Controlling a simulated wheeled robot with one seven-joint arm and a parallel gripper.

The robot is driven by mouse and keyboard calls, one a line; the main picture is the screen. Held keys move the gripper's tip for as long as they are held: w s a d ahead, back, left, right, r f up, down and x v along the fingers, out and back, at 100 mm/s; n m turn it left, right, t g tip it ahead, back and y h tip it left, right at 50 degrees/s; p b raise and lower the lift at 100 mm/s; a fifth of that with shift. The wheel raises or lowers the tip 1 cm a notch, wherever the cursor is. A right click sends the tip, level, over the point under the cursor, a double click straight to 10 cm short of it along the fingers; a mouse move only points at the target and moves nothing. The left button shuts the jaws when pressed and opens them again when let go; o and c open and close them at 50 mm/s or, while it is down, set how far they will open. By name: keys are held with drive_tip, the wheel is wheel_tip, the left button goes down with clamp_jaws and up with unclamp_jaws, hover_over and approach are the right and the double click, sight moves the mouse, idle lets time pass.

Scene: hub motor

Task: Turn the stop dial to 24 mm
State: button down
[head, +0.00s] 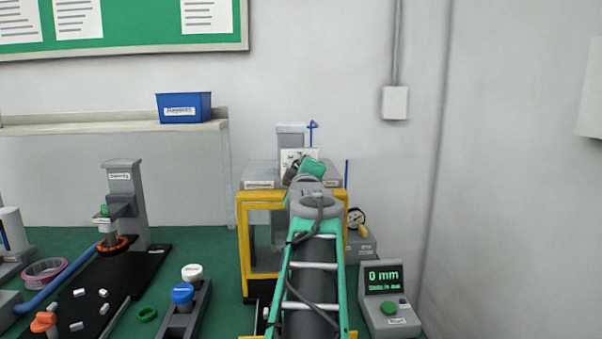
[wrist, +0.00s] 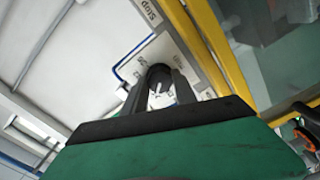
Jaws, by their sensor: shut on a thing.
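The stop dial is a dark round knob (wrist: 160,76) on a white plate (wrist: 140,68) with printed marks, seen in the wrist view. My gripper (wrist: 163,88) is shut on the knob, with a dark finger on each side of it. In the head view my gripper and arm (head: 310,168) reach the white plate (head: 288,156) on top of the yellow-framed press (head: 243,225), and they hide the dial. The dial's numbers and pointer are too small to read. A grey display box (head: 382,322) at the right reads "0 mm" in green.
A gauge (head: 356,217) stands right of the yellow frame. A blue bin (head: 184,107) sits on the back ledge.

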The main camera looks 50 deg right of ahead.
drive_tip(key=shift+r, duration=0.1)
drive_tip(key=c, duration=1)
unclamp_jaws()
drive_tip(key=v, duration=0.7)
drive_tip(key=shift+s+a+b, duration=0.2)
drive_tip(key=shift+a+b, duration=0.1)
drive_tip(key=shift+b, duration=0.15)
